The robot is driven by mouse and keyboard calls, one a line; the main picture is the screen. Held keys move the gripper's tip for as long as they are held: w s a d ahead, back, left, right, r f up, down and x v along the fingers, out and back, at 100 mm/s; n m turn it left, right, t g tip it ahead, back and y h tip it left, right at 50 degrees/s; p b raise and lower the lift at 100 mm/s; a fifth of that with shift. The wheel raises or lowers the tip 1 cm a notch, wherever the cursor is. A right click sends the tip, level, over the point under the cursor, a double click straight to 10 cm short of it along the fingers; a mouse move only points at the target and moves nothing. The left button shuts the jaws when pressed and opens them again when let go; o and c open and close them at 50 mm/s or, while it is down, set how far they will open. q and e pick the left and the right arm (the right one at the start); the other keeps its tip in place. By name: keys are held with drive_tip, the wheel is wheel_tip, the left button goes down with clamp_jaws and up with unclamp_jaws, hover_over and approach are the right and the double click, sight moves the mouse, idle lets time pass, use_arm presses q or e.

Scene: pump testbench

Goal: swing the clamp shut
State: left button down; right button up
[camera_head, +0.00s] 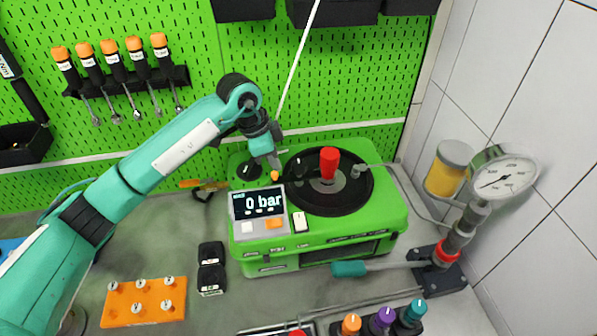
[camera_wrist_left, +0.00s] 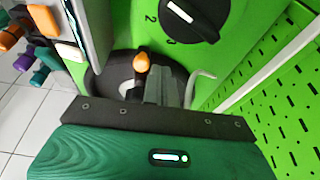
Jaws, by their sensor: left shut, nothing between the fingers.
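The green pump testbench (camera_head: 330,238) stands on the grey worktop, with a round black plate (camera_head: 345,192) and a red knob (camera_head: 328,160) on top. A small orange-tipped part (camera_head: 275,176), perhaps the clamp's handle, stands behind the display; I cannot tell the clamp's position. The orange tip also shows in the left wrist view (camera_wrist_left: 141,62), just beside my fingers. My left gripper (camera_head: 274,165) is shut and empty, pointing down over the bench top at the plate's left edge. It also shows in the left wrist view (camera_wrist_left: 165,85). My right gripper is not in view.
The display (camera_head: 257,203) reads 0 bar. A black dial (camera_wrist_left: 192,15) is close to my left gripper. A pressure gauge (camera_head: 503,178) and a yellow jar (camera_head: 448,168) stand at the right. The green pegboard (camera_head: 330,75) rises behind.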

use_arm(q)
drive_tip(key=shift+r, duration=0.1)
drive_tip(key=shift+w+r+p, duration=0.3)
drive_tip(key=shift+w+r, duration=0.05)
drive_tip(key=shift+r, duration=0.15)
wheel_tip(320, 180, up, 8)
drive_tip(key=p, duration=0.4)
drive_tip(key=shift+p, duration=0.3)
drive_tip(key=shift+f, duration=0.1)
idle(0.3)
